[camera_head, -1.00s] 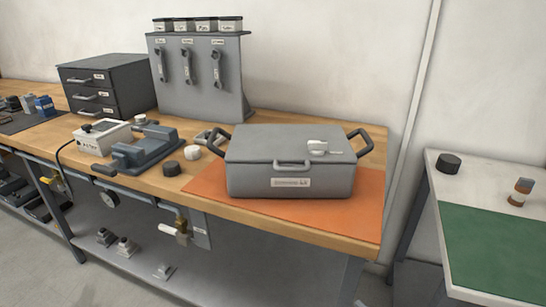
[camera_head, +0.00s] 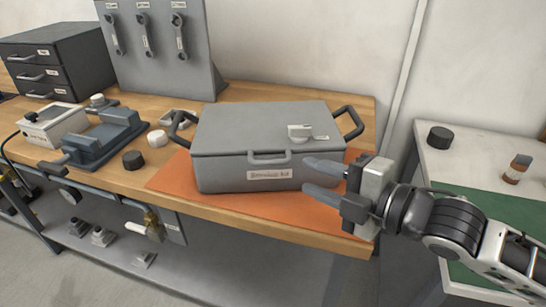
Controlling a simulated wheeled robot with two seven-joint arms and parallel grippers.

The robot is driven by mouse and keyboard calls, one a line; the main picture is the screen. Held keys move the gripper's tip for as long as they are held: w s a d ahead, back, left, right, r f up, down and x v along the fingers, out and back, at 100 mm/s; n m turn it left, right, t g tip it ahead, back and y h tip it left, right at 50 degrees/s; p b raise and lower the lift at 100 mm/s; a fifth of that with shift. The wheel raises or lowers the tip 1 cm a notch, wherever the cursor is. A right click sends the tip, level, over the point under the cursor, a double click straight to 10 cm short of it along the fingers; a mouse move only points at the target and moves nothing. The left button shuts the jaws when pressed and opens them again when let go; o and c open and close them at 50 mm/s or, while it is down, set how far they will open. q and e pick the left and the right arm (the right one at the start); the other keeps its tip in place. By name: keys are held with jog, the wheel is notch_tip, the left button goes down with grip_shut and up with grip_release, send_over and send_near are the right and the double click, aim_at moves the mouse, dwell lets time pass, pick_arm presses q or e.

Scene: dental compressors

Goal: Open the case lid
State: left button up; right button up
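The grey case (camera_head: 225,170) sits on an orange mat (camera_head: 170,181) on the wooden bench. Dark side handles (camera_head: 182,127) stick out at both ends. My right gripper (camera_head: 322,181) is at the case's front right corner, fingers apart and pointing left toward the front handle. Nothing shows between the fingers. It looks apart from the handle; whether it touches the case is hard to tell. My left gripper is not in view.
Left of the case are a dark blue fixture (camera_head: 104,140), a white box device (camera_head: 53,124), a black puck (camera_head: 133,160) and a white puck (camera_head: 157,138). A grey tool panel (camera_head: 160,50) stands behind. A side table (camera_head: 462,160) with a green mat is at right.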

aim_at(277, 163)
jog(key=x, duration=0.9)
jog(key=shift+w+a+f+p, duration=0.1)
jog(key=shift+w+a+p, duration=0.15)
jog(key=shift+w+p, duration=0.1)
jog(key=shift+c, duration=0.3)
grip_shut()
